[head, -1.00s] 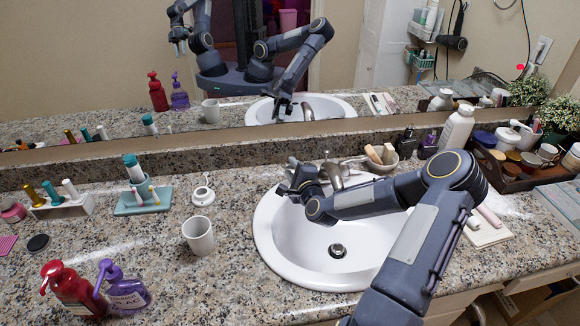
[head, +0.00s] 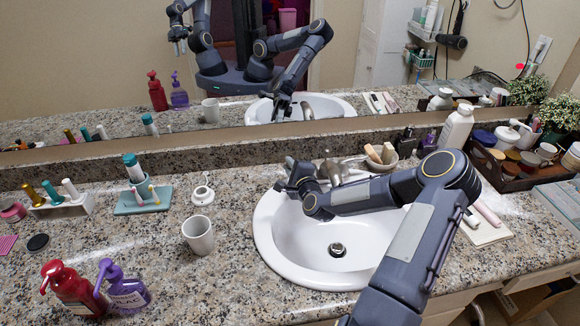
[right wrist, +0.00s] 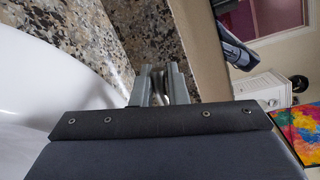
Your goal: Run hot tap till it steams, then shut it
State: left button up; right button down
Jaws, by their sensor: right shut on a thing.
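The white oval sink (head: 285,245) is set in the granite counter, with its drain (head: 337,249) in clear view. The metal tap spout (head: 331,172) stands at the back of the bowl, partly behind my right arm. I see no water stream and no steam. My right gripper (head: 288,180) is at the back left of the sink, left of the spout. In the right wrist view its fingers (right wrist: 160,85) are shut on a small metal tap handle (right wrist: 156,80), mostly hidden between them. My left gripper shows only as a small reflection in the mirror.
A white cup (head: 198,235) stands left of the sink. Red (head: 72,292) and purple (head: 125,290) pump bottles stand at the front left. The mirror spans the back.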

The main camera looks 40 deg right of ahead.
aim_at(332, 179)
jog(key=shift+s+f+n+y+b, duration=0.2)
jog(key=shift+s+n+y+b, duration=0.25)
jog(key=shift+y+b, duration=0.35)
jog(key=shift+s+a+r+n+t+y, duration=0.1)
jog(key=shift+s+a+n+t+y, duration=0.1)
jog(key=shift+n+y, duration=0.4)
jog(key=shift+s+a+r+n+t+y, duration=0.1)
jog(key=shift+s+a+n+t+y, duration=0.1)
jog(key=shift+n+y, duration=0.4)
jog(key=c, duration=1.5)
grip_release()
jog(key=shift+m, duration=0.25)
jog(key=shift+s+d, duration=0.1)
jog(key=s+r, duration=0.1)
jog(key=s, duration=0.6)
jog(key=shift+s+a, duration=0.2)
jog(key=shift+s, duration=0.05)
